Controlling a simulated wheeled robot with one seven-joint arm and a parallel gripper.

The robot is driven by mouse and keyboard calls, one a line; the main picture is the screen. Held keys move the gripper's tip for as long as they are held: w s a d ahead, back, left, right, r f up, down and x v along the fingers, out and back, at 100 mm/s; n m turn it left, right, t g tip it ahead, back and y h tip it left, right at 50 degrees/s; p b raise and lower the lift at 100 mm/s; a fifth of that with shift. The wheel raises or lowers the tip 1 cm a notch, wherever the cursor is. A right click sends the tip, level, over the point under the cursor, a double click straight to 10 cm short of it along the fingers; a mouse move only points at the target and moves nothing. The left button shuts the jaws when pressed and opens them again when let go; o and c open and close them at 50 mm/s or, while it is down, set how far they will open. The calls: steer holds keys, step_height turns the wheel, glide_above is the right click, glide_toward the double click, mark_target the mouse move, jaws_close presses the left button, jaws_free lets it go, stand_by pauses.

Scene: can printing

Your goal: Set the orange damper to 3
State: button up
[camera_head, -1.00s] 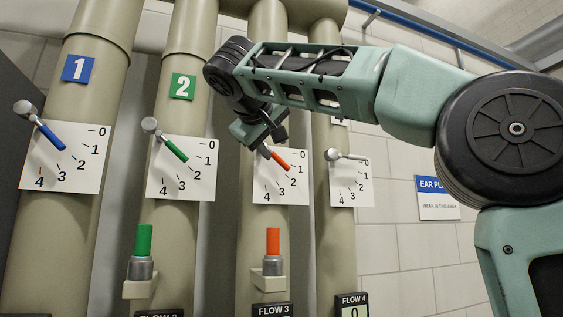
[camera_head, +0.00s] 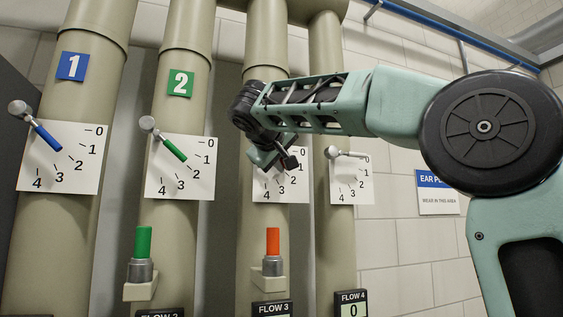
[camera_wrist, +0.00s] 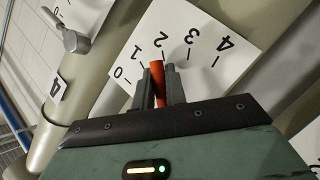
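The orange damper lever (camera_wrist: 157,76) stands between the two fingers of my gripper (camera_wrist: 159,88) in the wrist view. The fingers sit close against both its sides. Its tip points close to the 2 mark on its white dial plate (camera_wrist: 205,62), with 3 and 4 further right. The lever's base is hidden by my gripper there. In the head view my gripper (camera_head: 289,163) is in front of the third pipe's dial plate (camera_head: 271,195) and hides the orange lever and the upper marks.
The blue lever (camera_head: 47,138) and green lever (camera_head: 175,152) are on dials to the left. The grey lever (camera_head: 346,155) of pipe 4 is close on the right. An orange-topped fitting (camera_head: 273,242) stands below the third dial.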

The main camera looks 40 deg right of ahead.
jaws_close()
steer(key=shift+w+a+f+m+y+b, duration=0.2)
steer(key=shift+a+f+m+y, duration=0.2)
steer(key=shift+m+y, duration=0.25)
steer(key=shift+w+a+f+m+y+b, duration=0.15)
steer(key=shift+a+f+m+y, duration=0.1)
steer(key=shift+a+m+y, duration=0.25)
steer(key=shift+s+d, duration=0.1)
steer(key=shift+s, duration=0.05)
steer(key=o, duration=0.6)
jaws_free()
steer(key=shift+o, duration=0.2)
steer(key=v, duration=1.7)
steer(key=shift+r+b, duration=0.25)
steer(key=shift+b, duration=0.05)
